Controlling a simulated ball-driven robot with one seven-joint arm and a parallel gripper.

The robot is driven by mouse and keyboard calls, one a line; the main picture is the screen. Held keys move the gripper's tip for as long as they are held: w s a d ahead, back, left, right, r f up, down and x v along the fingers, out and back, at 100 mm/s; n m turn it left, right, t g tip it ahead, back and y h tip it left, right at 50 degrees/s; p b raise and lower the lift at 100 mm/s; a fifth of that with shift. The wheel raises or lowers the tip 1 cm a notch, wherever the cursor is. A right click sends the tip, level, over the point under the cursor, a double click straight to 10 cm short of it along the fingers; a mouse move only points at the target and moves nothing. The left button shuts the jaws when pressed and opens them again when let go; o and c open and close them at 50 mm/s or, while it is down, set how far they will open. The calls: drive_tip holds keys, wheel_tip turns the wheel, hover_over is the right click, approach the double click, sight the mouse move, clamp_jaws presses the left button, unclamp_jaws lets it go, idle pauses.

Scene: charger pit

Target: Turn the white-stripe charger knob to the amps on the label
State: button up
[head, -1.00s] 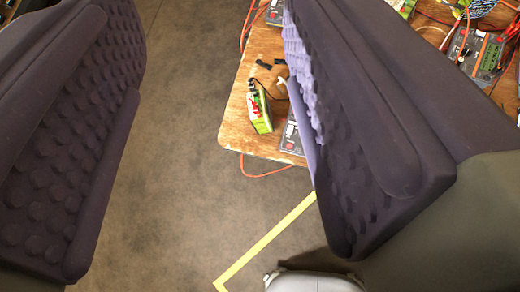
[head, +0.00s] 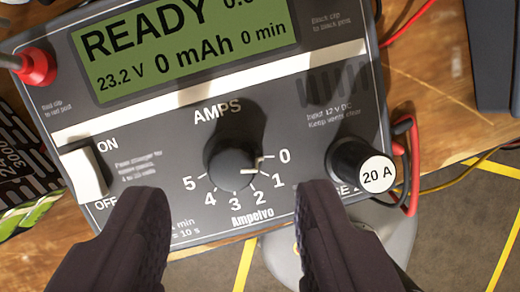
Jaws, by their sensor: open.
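A dark grey charger (head: 330,120) with a white stripe (head: 205,92) across its face fills much of the head view. The printed scale runs 0 to 5 around the knob's lower side. My gripper (head: 232,215) is open, with one dark finger below left and one below right of the knob. Neither finger visibly touches the knob. Part of a battery (head: 22,165) with white print shows at the left edge; its print is cut off.
The green screen (head: 185,45) reads READY, 23.2 V, 0 mAh and 0 min. A white rocker switch (head: 85,173) is at left. A black fuse cap (head: 362,172) marked 20 A is at right. Red and black cables lie on the wooden table (head: 435,85).

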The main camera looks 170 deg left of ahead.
sight(232, 165)
drive_tip(key=shift+b+x, duration=0.55)
drive_tip(key=shift+x, duration=0.95)
drive_tip(key=shift+r, duration=0.1)
clamp_jaws()
drive_tip(key=shift+r+m+p, duration=0.1)
drive_tip(key=shift+m+p, duration=0.2)
drive_tip(key=shift+p, duration=0.2)
drive_tip(key=shift+a+r+m+h+p, duration=0.1)
drive_tip(key=shift+m+h+p, duration=0.2)
drive_tip(key=shift+m+p, duration=0.75)
drive_tip(key=m+p, duration=0.3)
drive_tip(key=shift+w+g, duration=0.1)
drive_tip(key=shift+g, duration=0.3)
drive_tip(key=shift+f+m+p, duration=0.2)
drive_tip(key=shift+m+p, duration=0.05)
drive_tip(key=shift+p, duration=0.05)
